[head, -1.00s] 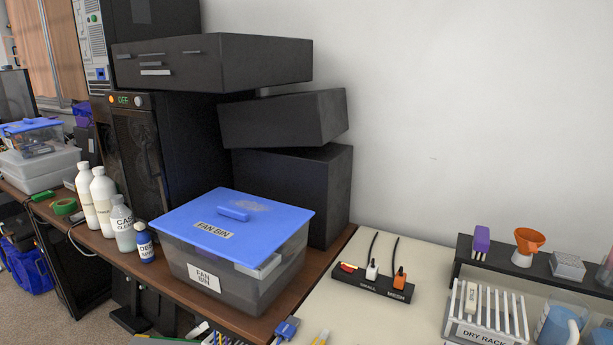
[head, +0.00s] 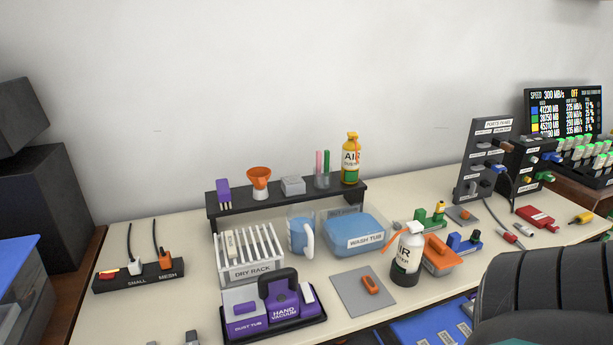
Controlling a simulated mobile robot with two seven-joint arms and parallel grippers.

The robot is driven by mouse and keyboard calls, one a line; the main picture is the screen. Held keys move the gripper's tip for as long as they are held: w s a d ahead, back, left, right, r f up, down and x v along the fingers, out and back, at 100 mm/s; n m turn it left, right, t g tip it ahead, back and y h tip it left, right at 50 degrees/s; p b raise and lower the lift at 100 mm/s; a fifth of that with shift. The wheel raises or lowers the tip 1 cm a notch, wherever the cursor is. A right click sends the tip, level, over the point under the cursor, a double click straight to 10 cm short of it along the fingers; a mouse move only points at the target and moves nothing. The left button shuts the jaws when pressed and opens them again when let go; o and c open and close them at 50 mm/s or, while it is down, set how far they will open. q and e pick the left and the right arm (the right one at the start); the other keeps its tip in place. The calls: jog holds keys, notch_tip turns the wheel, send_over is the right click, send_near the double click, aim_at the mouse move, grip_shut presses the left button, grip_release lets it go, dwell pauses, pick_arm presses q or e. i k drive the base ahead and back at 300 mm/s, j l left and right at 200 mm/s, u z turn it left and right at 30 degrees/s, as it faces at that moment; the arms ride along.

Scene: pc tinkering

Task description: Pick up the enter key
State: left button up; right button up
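I cannot make out the enter key in the head view. A pale piece (head: 230,243) stands among the slats of the dry rack (head: 250,273), but I cannot tell what it is.
A power strip (head: 139,277) is at left. A large dark ribbed shape (head: 545,290) blocks the lower right.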

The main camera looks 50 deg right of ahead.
aim_at(370, 284)
jog(key=l+z, duration=0.1)
jog(key=z, duration=1.85)
